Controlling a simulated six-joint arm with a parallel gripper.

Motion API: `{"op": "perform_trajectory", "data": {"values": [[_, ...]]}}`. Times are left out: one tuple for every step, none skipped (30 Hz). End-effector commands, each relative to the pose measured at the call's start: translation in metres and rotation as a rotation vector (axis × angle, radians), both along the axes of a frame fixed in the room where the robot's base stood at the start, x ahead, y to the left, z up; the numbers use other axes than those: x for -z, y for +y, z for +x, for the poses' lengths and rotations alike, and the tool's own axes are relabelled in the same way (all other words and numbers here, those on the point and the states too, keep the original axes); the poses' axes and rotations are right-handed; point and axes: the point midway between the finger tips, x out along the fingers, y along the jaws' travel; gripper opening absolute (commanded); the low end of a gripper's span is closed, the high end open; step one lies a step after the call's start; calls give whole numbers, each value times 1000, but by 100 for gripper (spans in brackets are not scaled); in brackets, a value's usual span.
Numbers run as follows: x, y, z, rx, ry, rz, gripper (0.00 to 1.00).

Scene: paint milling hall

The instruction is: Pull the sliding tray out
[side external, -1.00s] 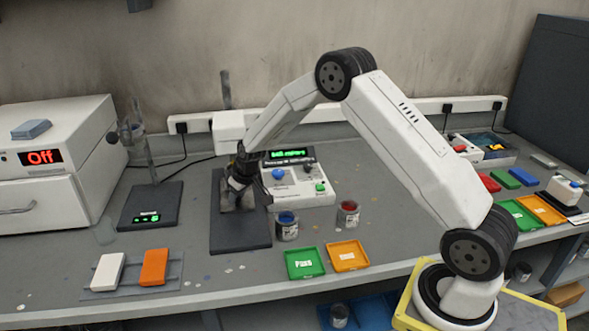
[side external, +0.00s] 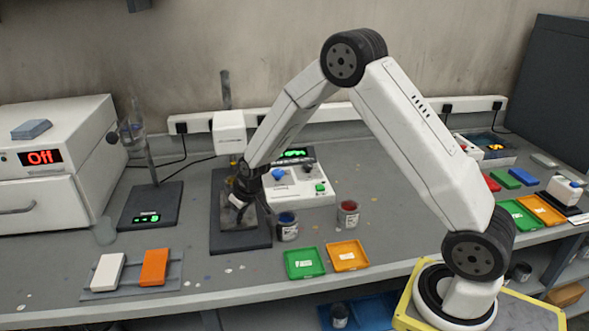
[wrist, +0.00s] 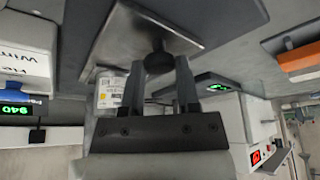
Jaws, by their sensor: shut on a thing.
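The sliding tray is a grey metal plate with a dark round knob (wrist: 158,62) at its edge. In the wrist view the tray (wrist: 125,32) fills the top middle. My gripper (wrist: 160,72) has its two fingers on either side of the knob, shut on it. In the side view my gripper (side external: 243,190) is low over the dark base (side external: 240,242) of the white-headed stand machine (side external: 229,125). There my wrist hides most of the tray and the knob.
A blue paint can (side external: 288,230) and a red one (side external: 348,215) stand right of the base. The control box (side external: 305,190) is close behind. Green (side external: 304,263) and orange (side external: 348,256) shallow trays lie in front. A glassware stand (side external: 150,205) is to the left.

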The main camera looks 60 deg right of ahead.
Motion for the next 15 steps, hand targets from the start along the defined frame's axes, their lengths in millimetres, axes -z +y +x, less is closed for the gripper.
{"op": "perform_trajectory", "data": {"values": [[0,7,-6,-4,2,1,0],[-1,11,-9,-5,1,-1,0],[0,15,-14,-3,2,0,0],[0,18,-17,-4,2,-1,0],[0,22,-21,-5,2,-1,0],[0,26,-25,-4,1,-2,0],[0,29,-28,-5,2,-2,0],[0,32,-31,-5,2,-2,0],[0,36,-35,-6,2,-2,0],[0,39,-38,-4,1,-2,0],[0,41,-40,-5,0,-2,0],[0,44,-43,-4,1,-2,0],[0,46,-45,-4,1,-1,0],[0,48,-47,-5,0,-1,0],[0,49,-49,-4,0,1,0]]}}
